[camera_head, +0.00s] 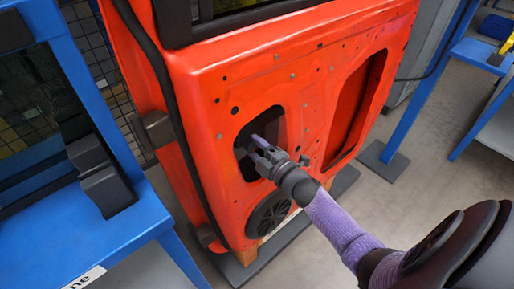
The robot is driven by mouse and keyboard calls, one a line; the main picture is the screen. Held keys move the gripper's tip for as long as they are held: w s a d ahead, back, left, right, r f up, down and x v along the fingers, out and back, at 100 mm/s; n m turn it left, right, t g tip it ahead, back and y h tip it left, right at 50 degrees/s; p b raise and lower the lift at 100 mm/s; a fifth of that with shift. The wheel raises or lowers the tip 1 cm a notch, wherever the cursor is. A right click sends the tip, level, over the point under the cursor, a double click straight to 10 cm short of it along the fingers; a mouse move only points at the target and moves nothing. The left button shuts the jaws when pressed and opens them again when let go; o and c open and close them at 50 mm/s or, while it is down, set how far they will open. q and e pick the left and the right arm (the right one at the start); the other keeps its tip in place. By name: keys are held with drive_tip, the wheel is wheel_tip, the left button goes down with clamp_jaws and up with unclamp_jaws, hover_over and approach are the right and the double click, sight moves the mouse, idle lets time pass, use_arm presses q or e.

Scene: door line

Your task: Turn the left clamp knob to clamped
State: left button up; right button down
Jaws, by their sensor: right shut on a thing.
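My right gripper (259,147) reaches in from the lower right on a purple-sleeved arm. Its fingertips lie over the dark left opening (247,172) of the red door panel (290,68). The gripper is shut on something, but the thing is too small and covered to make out. No clamp knob can be clearly identified. A dark grey block (156,128) sits at the door's left edge and may be a clamp part. Its setting cannot be read. My left gripper is not in view.
A blue bench (145,222) with dark blocks (107,188) stands at left, close to the door. A black cable (160,75) hangs along the door's left edge. A blue frame post (412,95) stands right. Grey floor (440,175) is open at right.

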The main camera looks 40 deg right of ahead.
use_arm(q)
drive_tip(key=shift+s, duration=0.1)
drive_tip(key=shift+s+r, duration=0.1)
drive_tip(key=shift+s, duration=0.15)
use_arm(e)
drive_tip(key=shift+c, duration=0.7)
unclamp_jaws()
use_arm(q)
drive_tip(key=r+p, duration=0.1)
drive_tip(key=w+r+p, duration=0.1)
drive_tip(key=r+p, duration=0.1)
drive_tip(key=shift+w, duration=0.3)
use_arm(e)
drive_tip(key=s, duration=1)
drive_tip(key=shift+d, duration=0.4)
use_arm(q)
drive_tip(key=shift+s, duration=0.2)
